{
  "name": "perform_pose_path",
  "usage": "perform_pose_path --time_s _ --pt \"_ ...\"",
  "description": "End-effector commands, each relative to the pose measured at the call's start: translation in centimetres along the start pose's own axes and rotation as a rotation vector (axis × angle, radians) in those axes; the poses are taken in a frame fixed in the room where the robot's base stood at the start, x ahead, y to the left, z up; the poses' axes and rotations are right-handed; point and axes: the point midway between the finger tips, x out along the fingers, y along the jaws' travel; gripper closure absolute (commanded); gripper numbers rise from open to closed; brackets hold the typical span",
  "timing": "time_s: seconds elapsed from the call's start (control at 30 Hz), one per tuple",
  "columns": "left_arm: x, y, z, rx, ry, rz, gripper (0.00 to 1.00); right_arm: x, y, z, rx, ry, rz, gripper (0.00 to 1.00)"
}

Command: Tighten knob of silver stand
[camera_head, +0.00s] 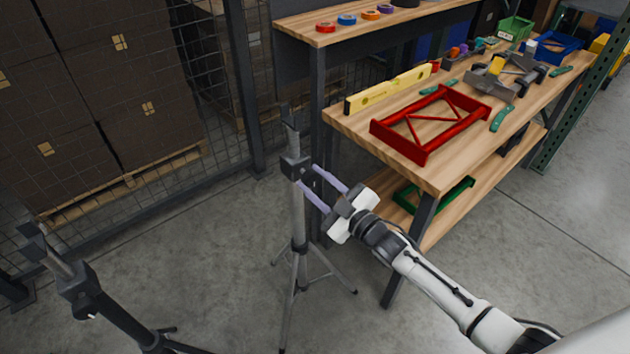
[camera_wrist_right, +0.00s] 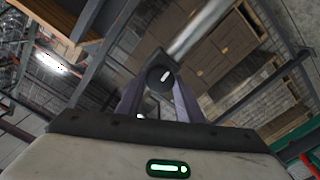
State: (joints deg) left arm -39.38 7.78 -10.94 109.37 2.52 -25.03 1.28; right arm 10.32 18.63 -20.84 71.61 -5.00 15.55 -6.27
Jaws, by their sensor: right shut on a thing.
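The silver stand (camera_head: 299,222) stands upright on its tripod legs in the middle of the head view, left of the workbench. A dark clamp block (camera_head: 295,167) sits near its top. My right gripper (camera_head: 308,177) reaches in from the right, its two purple fingers on either side of the stand's knob. The right wrist view shows the round black knob (camera_wrist_right: 160,76) with a pale mark, between the fingertips, and the silver tube (camera_wrist_right: 197,30) behind it. The fingers are shut on the knob and partly hide it in the head view. My left gripper is not seen.
A black stand (camera_head: 112,312) is at the lower left. The wooden workbench (camera_head: 345,125) at the right holds a red frame (camera_head: 378,133), a yellow level (camera_head: 385,91) and tools. Mesh fencing and stacked boxes (camera_head: 100,100) are behind. Floor between the stands is clear.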

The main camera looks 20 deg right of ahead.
Motion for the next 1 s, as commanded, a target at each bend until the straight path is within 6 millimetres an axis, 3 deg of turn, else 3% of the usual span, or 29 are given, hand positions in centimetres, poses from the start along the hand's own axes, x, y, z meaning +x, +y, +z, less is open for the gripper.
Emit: perform_pose_path --time_s 0.4,0.43,0.53,0.83,1.0 --pt "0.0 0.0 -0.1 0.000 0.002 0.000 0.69 -0.1 -0.1 0.1 0.006 -0.002 -0.002 0.89" --pt "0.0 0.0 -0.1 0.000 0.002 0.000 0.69 -0.1 -0.1 0.1 0.006 -0.002 -0.002 0.63" --pt "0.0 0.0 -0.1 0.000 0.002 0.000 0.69 -0.1 -0.1 0.1 0.006 -0.002 -0.002 0.48" --pt "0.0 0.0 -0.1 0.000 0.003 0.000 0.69 -0.1 0.0 0.1 0.005 -0.001 -0.001 0.48" --pt "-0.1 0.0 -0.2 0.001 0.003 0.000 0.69 -1.9 0.0 0.2 0.005 -0.003 -0.001 0.48"
